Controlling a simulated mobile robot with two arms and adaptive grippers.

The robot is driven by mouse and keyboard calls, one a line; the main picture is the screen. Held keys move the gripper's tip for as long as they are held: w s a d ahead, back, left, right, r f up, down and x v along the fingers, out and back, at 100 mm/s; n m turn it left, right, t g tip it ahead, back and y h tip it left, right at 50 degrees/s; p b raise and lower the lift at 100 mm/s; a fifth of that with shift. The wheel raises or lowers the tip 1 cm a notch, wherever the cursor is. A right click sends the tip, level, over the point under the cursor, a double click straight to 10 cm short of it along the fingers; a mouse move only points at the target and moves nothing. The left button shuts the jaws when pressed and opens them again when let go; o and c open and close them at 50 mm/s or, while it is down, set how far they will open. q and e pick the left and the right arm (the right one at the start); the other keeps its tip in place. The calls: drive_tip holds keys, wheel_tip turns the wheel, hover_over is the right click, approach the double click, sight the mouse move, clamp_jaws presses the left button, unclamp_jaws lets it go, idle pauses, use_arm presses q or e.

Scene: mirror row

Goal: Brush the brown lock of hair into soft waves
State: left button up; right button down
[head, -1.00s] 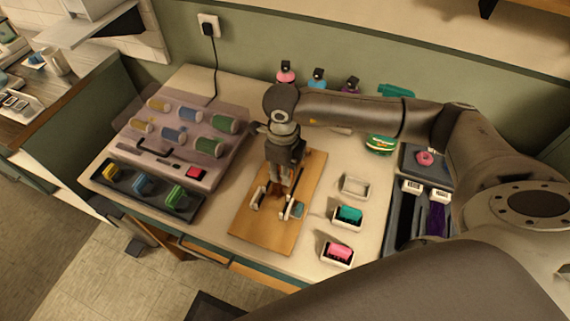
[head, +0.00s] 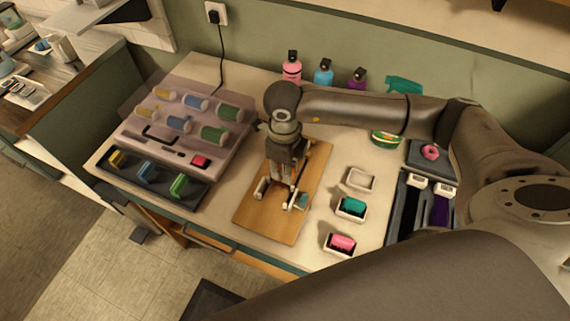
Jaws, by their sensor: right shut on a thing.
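My right gripper (head: 277,192) points down over a wooden board (head: 262,226) in the middle of the counter. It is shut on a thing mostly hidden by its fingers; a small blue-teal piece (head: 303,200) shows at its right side. The brown lock of hair cannot be made out clearly, as the gripper covers the middle of the board. My left gripper is not in view.
Right of the board stand an empty white tray (head: 346,179), one with a teal block (head: 352,205) and one with a pink block (head: 343,242). Left is a case of coloured rollers (head: 172,122) with clips in front. Bottles (head: 323,72) stand behind my arm.

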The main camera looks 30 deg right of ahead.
drive_tip(key=shift+s+a, duration=0.75)
drive_tip(key=shift+a, duration=0.05)
drive_tip(key=shift+a, duration=0.1)
drive_tip(key=shift+s+a, duration=0.75)
drive_tip(key=shift+s+a, duration=0.75)
drive_tip(key=shift+a, duration=0.1)
